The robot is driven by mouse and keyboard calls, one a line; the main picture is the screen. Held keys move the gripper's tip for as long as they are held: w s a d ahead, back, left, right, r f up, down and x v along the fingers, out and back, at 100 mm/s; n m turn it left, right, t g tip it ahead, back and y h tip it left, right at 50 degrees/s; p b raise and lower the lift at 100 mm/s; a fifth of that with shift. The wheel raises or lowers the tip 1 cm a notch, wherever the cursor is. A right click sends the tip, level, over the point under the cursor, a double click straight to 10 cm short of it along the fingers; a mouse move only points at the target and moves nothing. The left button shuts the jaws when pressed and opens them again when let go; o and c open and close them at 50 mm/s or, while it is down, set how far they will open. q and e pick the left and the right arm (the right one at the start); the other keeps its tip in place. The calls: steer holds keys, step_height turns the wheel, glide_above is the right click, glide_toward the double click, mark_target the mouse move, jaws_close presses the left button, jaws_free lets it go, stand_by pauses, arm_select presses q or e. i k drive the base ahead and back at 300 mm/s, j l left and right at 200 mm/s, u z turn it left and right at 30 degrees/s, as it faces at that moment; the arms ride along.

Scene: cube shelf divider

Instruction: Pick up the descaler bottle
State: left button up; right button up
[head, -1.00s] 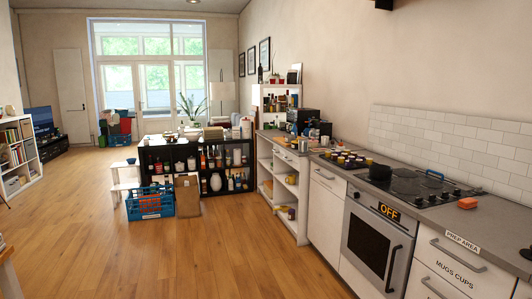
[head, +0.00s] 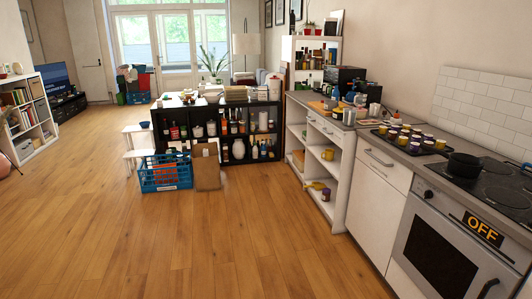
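A black cube shelf (head: 216,136) stands across the room beyond the kitchen counter. Several bottles stand in its compartments, including a group of dark and red bottles (head: 224,124) in the upper middle and pale bottles (head: 255,151) at the lower right. They are too small for me to read labels, so I cannot tell which one is the descaler bottle. Neither of my grippers is in view.
A blue crate (head: 165,177) and a brown board or bag (head: 206,170) stand on the floor before the shelf. A white stool (head: 138,145) is at its left. Counter and oven (head: 440,245) line the right. The wooden floor (head: 170,245) is open.

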mark_target(335, 95)
steer(key=i, duration=4.85)
steer(key=i+j+z, duration=0.1)
steer(key=i+z, duration=0.25)
steer(key=i, duration=0.15)
steer(key=i+j+z, duration=0.2)
steer(key=i+z, duration=0.2)
steer(key=i+j+z, duration=0.35)
steer(key=i+j, duration=0.05)
steer(key=i, duration=0.1)
